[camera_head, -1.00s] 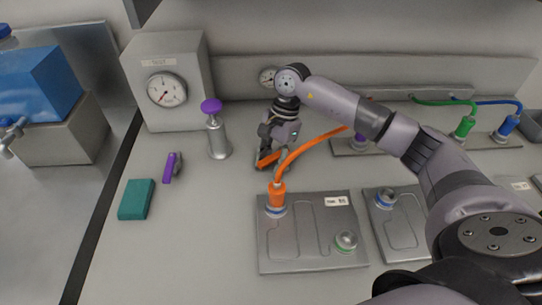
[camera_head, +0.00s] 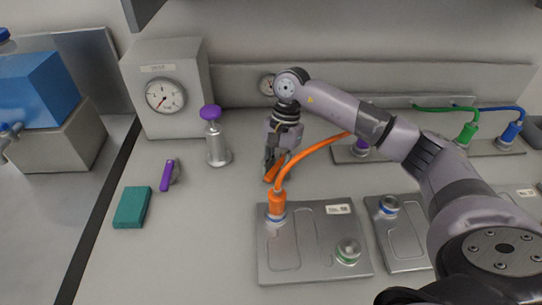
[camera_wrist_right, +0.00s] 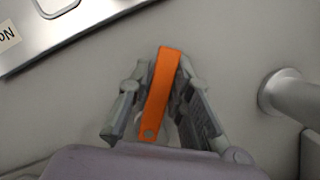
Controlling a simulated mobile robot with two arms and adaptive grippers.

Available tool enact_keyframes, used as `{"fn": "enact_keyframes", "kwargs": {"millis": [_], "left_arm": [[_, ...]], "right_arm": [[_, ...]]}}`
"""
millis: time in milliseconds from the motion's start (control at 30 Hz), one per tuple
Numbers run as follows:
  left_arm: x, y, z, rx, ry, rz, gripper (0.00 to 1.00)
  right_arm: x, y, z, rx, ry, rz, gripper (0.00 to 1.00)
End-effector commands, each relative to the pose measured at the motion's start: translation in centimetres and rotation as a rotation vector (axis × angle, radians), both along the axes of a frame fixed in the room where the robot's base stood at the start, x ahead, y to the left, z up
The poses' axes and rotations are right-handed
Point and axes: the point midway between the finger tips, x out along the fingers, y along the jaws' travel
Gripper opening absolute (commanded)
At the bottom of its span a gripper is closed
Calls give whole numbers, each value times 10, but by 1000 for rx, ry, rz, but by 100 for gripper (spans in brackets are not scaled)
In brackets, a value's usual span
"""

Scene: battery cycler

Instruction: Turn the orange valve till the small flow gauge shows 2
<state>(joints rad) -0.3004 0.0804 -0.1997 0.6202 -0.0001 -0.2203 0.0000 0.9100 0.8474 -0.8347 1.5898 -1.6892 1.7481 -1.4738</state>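The orange valve handle (camera_head: 273,173) is a flat bar low over the bench, left of the orange hose. It also shows in the right wrist view (camera_wrist_right: 162,92), lying lengthwise between the fingers. My right gripper (camera_head: 272,164) points down over it, one finger on each side, and looks shut on it. The fingers also show in the wrist view (camera_wrist_right: 164,75). My left gripper is not in view.
A grey box with a larger gauge (camera_head: 165,96) stands at the back left. A purple-topped metal cylinder (camera_head: 217,148) and a purple handle (camera_head: 168,175) stand left of the gripper. The orange hose (camera_head: 315,155) runs close to its right, to a metal plate (camera_head: 300,268).

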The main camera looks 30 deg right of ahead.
Motion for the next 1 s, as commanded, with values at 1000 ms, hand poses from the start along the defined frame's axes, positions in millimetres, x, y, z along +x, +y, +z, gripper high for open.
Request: {"fn": "enact_keyframes", "kwargs": {"millis": [1000], "left_arm": [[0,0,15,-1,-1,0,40]], "right_arm": [[7,-13,49,-1,-1,22,22]]}}
